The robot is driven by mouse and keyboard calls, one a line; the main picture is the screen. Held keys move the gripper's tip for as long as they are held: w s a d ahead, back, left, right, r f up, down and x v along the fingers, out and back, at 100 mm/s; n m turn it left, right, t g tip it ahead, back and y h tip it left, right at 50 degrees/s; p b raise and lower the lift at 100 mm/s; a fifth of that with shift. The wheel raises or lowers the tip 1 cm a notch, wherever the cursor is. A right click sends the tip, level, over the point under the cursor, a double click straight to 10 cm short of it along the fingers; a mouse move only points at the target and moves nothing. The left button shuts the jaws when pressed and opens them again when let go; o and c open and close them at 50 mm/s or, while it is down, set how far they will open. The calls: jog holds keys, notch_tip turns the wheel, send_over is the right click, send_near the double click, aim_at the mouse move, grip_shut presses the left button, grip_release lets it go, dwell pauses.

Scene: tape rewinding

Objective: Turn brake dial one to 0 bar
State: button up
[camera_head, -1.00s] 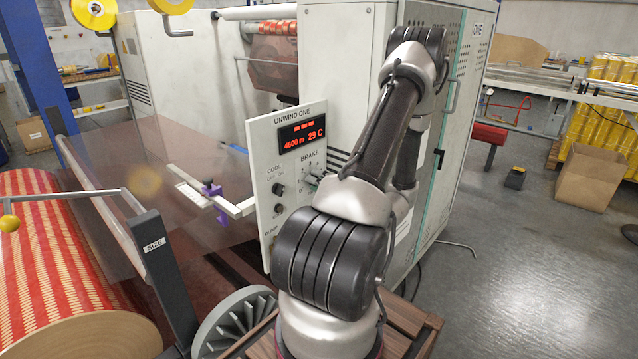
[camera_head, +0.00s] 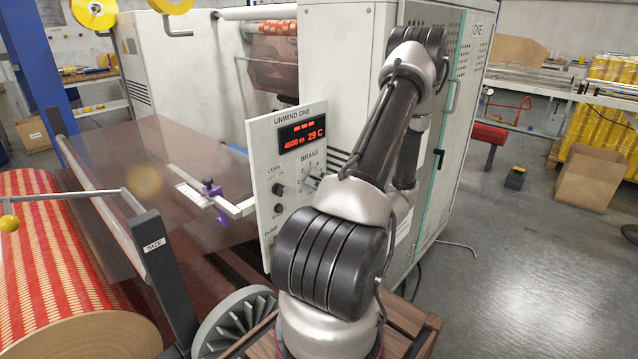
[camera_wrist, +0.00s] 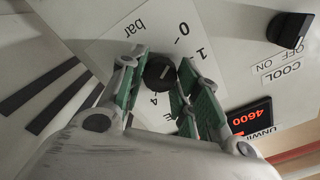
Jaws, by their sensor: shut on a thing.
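The brake dial (camera_wrist: 160,71) is a round black knob on the light panel (camera_head: 292,150) labelled UNWIND ONE and BRAKE. In the wrist view it sits between the green pads of my gripper (camera_wrist: 161,78), one finger on each side, and the gripper is shut on it. The printed 0, 1, 4 and "bar" show around it, turned in this view; the fingers hide part of the scale. The dial's pointer direction is not clear. In the head view my gripper (camera_head: 314,182) is at the dial, largely behind my arm, and the knob is mostly covered.
A red display (camera_head: 301,137) above the dial reads 4600 and 29 C. A black COOL switch (camera_head: 278,189) with OFF and ON labels is left of it; it also shows in the wrist view (camera_wrist: 289,29). The white machine cabinet (camera_head: 345,65) stands close behind the panel.

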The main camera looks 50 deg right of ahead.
jog(key=o, duration=1)
jog(key=shift+c, duration=0.2)
jog(key=shift+s+f, duration=0.25)
jog(key=shift+s, duration=0.35)
jog(key=shift+o, duration=0.5)
jog(key=s, duration=1.1)
jog(key=shift+r, duration=0.25)
